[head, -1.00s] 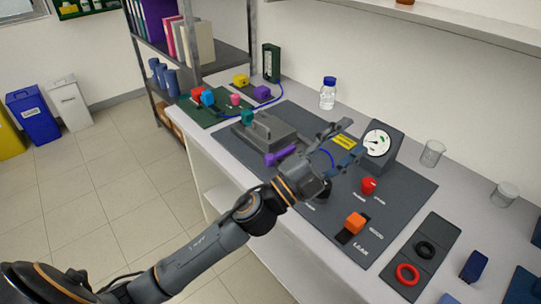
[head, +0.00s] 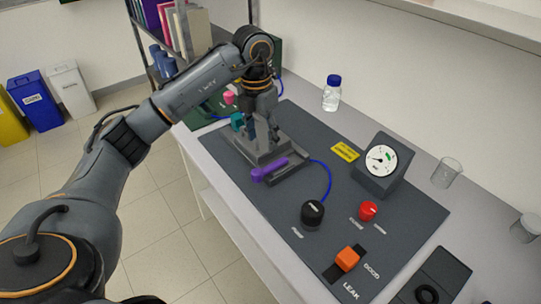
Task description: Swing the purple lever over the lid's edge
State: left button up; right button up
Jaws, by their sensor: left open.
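The purple lever (head: 270,169) lies low along the near side of the grey membrane rig (head: 291,168), in the middle of the head view. Its bar slants up to the right. The rig's raised lid part is largely hidden behind my left gripper (head: 264,138). That gripper points straight down over the rig, just behind the lever. Its fingers are open, with nothing visible between them. I cannot tell whether the fingertips touch the lid. They appear apart from the lever. My right gripper is not in view.
On the dark mat, a blue tube (head: 328,180) runs from the rig to a black knob (head: 312,213). A red knob (head: 368,210), an orange switch (head: 347,258) and a gauge (head: 381,162) stand to the right. A bottle (head: 332,94) stands behind. The mat's middle is clear.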

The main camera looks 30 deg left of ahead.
pick_arm(q)
jog(key=a, duration=0.1)
jog(key=p, duration=0.2)
send_over(257, 171)
jog(key=shift+y, duration=0.3)
jog(key=f, duration=0.5)
jog(key=shift+s+f, duration=0.1)
jog(key=shift+s, duration=0.1)
jog(key=f, duration=0.2)
jog(key=f+p, duration=0.1)
jog(key=shift+w+f, duration=0.3)
notch_tip(257, 171, down, 3)
jog(key=shift+f+p, duration=0.1)
jog(key=shift+p, duration=0.25)
jog(key=shift+f, duration=0.4)
jog(key=shift+c, duration=0.7)
jog(key=shift+r, duration=0.1)
grip_shut()
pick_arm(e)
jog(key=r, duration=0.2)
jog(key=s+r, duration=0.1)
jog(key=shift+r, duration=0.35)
